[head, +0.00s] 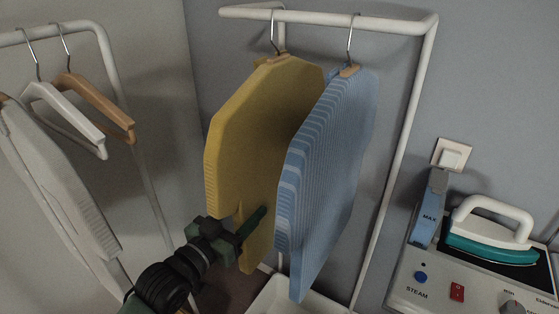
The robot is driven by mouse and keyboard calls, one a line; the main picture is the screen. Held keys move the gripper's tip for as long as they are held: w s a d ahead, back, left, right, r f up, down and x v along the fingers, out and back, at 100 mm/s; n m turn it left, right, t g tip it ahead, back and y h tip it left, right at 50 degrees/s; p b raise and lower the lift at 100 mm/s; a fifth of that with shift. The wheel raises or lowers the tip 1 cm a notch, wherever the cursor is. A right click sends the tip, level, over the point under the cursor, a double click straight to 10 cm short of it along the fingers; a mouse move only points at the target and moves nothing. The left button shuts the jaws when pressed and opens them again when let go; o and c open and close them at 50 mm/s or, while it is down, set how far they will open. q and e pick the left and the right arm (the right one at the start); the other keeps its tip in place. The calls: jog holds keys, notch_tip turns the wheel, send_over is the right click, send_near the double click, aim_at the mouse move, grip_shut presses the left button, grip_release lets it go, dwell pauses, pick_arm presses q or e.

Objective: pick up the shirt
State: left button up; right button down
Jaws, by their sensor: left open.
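A yellow shirt (256,125) hangs on a wooden hanger from the white rack in the middle. A blue striped shirt (329,165) hangs to its right on the same rack. A light grey shirt (55,180) hangs at the far left on another rack. My left gripper (246,224) is open at the lower part of the yellow shirt, in front of it and left of the blue shirt. One dark green finger shows against the yellow cloth, near the blue shirt's edge. I cannot tell whether it touches either shirt. My right gripper is out of view.
The white rack (407,130) has a post right of the blue shirt. A white bin (283,298) stands below. An empty white hanger (65,112) and a wooden one (98,100) hang left. An iron (490,240) rests on a steam station at right.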

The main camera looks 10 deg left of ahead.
aim_at(256, 198)
pick_arm(q)
jog(key=p+x, duration=0.1)
jog(key=x, duration=0.4)
jog(key=shift+a+f, duration=0.1)
grip_shut()
